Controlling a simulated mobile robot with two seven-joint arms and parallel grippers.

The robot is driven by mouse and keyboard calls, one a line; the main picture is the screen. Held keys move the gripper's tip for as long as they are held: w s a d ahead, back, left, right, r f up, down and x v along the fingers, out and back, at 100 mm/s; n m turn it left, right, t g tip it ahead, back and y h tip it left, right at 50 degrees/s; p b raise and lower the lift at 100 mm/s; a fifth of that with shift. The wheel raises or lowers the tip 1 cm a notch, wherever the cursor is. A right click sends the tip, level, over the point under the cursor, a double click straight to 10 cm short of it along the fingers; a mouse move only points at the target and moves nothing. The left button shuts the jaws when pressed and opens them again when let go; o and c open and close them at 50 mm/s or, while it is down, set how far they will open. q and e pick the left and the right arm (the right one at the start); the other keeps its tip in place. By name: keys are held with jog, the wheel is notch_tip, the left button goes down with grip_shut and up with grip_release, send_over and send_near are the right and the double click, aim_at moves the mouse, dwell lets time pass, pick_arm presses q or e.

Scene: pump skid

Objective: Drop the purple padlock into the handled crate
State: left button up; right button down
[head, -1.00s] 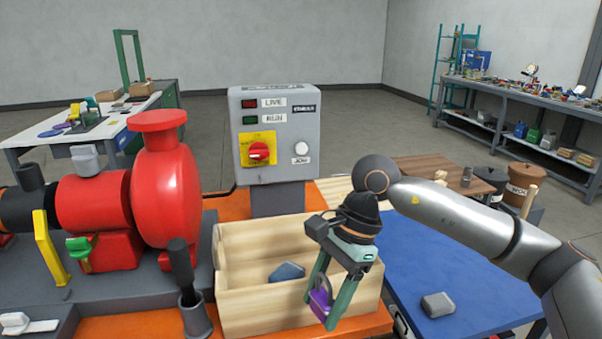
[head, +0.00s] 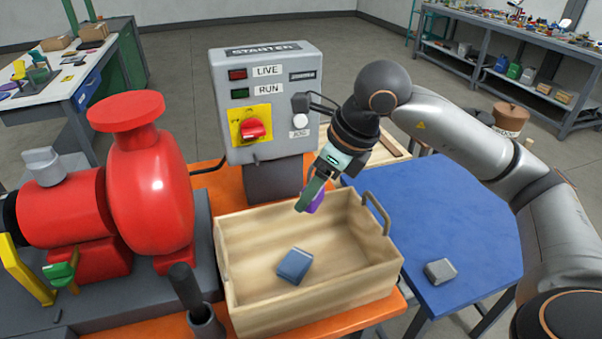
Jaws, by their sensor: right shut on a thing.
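The purple padlock (head: 315,200) is held in my right gripper (head: 306,201), which is shut on it. A green finger partly hides the padlock. The gripper points down and to the left, over the back part of the handled crate (head: 325,317). The crate is pale wood with an open top and a metal handle at its right end. It stands on the orange base. The padlock appears above the crate floor; its exact height I cannot tell. My left gripper is not in view.
A blue-grey block (head: 294,266) lies inside the crate. The grey starter box (head: 266,100) stands close behind the crate. A red pump (head: 150,190) is to the left. A blue table (head: 450,220) with a grey block (head: 440,271) is to the right.

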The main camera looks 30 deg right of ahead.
aim_at(319, 206)
jog(key=shift+s+f+b, duration=0.15)
jog(key=shift+f+b, duration=0.3)
jog(key=shift+f, duration=0.1)
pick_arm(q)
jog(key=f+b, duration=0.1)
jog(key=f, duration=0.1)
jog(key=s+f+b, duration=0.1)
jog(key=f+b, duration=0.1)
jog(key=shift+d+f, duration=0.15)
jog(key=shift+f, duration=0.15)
pick_arm(e)
notch_tip(319, 206, down, 5)
jog(key=shift+r, duration=0.15)
jog(key=shift+c, duration=0.2)
grip_release()
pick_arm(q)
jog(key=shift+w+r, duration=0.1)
